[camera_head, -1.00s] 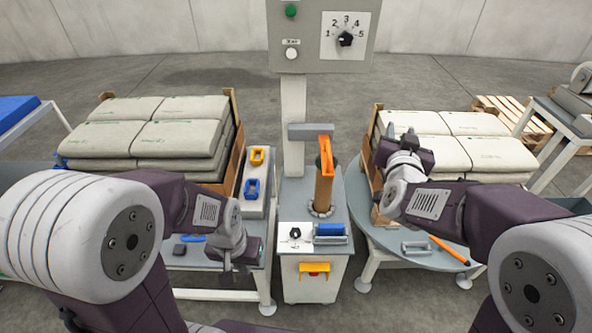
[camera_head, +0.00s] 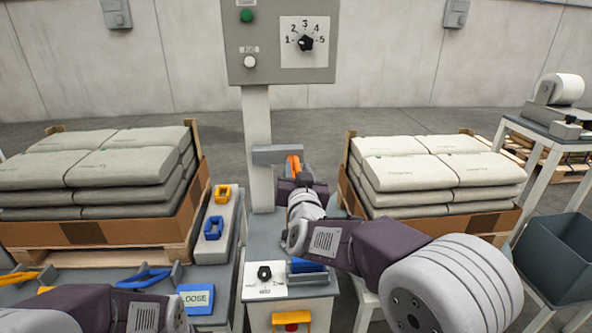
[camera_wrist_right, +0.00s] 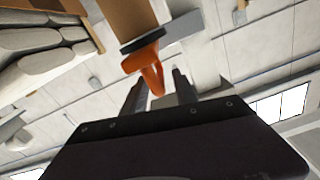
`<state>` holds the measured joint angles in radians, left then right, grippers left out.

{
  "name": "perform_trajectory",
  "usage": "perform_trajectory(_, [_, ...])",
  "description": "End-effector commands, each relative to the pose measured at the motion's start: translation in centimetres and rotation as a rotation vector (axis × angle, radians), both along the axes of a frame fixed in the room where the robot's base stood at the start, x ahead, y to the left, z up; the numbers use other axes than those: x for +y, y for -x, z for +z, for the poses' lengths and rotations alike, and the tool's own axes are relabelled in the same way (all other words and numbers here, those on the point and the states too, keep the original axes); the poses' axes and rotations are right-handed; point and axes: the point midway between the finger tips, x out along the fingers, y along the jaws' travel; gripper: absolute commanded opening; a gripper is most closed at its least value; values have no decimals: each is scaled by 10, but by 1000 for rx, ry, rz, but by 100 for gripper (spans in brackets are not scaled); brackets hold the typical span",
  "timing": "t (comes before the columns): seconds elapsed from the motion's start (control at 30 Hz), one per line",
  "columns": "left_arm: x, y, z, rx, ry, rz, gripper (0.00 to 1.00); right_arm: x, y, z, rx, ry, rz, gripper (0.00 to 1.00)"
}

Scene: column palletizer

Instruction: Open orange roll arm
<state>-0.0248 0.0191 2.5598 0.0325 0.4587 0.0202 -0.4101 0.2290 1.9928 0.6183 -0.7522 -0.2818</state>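The orange roll arm (camera_head: 293,163) shows only at its top in the head view, beside the grey column. My right gripper (camera_head: 301,168) is in front of it and hides its lower part. In the right wrist view the orange part (camera_wrist_right: 146,62) reaches down between the tips of my right gripper's fingers (camera_wrist_right: 160,92). The fingers are apart, with a gap on the right side; whether the left finger touches it I cannot tell. My left arm is at the bottom left of the head view, with its gripper out of the picture.
A control box (camera_head: 285,75) with a dial is above on the column. Stacked sacks stand on the left pallet (camera_head: 100,258) and at the right (camera_head: 430,165). Blue and yellow clamps (camera_head: 213,228) sit on a grey ledge. A blue LOOSE block (camera_head: 196,298) lies at the front.

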Motion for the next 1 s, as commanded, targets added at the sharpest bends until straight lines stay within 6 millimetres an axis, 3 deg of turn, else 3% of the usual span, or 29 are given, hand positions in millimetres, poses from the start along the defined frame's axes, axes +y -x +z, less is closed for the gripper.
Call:
perform_trajectory(0.2, [0,0,-7,0,0,0,0,-1,-28,-1,0,0,-1,34])
perform_trajectory(0.47, [0,0,-7,0,0,0,0,0,-30,0,1,1,0,34])
perform_trajectory(0.6, [0,0,-7,0,0,0,0,0,-30,0,0,1,0,1])
perform_trajectory(1.0, [0,0,-7,0,0,0,0,0,-30,0,1,0,1,0])
